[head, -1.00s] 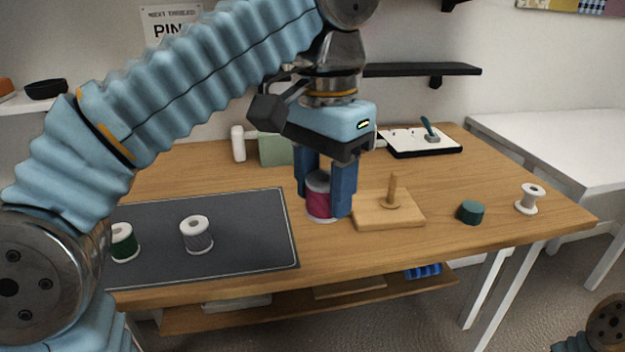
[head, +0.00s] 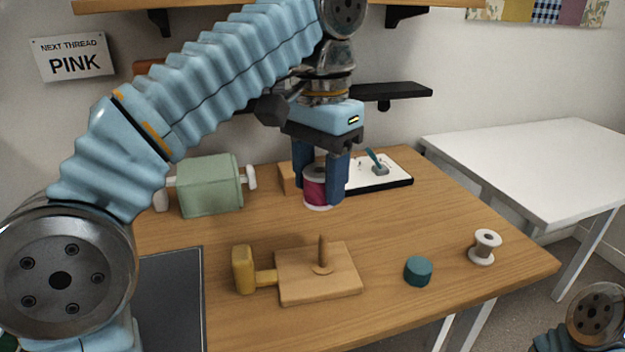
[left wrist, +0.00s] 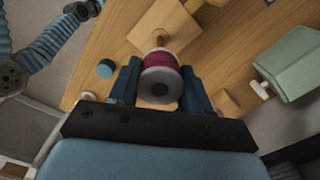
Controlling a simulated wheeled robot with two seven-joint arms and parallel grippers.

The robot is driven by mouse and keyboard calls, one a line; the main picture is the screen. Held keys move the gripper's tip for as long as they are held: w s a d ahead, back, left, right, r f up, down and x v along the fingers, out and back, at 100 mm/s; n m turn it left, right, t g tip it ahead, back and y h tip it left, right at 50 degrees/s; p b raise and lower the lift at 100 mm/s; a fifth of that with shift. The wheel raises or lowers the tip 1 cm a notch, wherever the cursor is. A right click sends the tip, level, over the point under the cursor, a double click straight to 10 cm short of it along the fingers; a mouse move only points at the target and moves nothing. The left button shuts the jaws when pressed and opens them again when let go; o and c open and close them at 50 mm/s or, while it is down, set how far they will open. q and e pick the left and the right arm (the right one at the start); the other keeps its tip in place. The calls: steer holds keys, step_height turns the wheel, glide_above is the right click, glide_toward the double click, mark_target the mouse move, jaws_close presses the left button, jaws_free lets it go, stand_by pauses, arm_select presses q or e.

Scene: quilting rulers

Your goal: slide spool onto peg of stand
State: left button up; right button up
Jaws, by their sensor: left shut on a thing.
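My left gripper (head: 320,192) is shut on the pink spool (head: 315,191), which has pale end discs and is held upright. In the left wrist view the spool (left wrist: 160,74) sits between the blue fingers (left wrist: 160,88), with its end disc and dark centre hole facing the camera. The wooden stand (head: 290,288) lies on the table, with its upright peg (head: 323,252) bare. In the head view the spool appears above and beyond the peg, apart from it. In the left wrist view the stand (left wrist: 150,25) shows behind the spool. My right gripper is out of view.
A yellow mallet (head: 243,268) lies at the stand's left edge. A teal cylinder (head: 418,271) and an empty white spool (head: 485,246) stand to the right. A green box-shaped object (head: 210,185) and a white tray (head: 385,174) are at the back. A dark mat (head: 175,300) lies left.

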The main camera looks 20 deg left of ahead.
arm_select(q)
steer(key=shift+w+d+r, duration=0.1)
steer(key=shift+w+d, duration=0.1)
steer(key=shift+w, duration=0.45)
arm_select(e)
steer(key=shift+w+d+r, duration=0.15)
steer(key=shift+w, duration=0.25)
arm_select(q)
steer(key=b, duration=0.4)
glide_above(323, 234)
steer(key=shift+f, duration=2.9)
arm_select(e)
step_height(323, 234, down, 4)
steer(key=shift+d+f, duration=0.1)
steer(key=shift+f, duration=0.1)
arm_select(q)
steer(key=shift+f, duration=3.7)
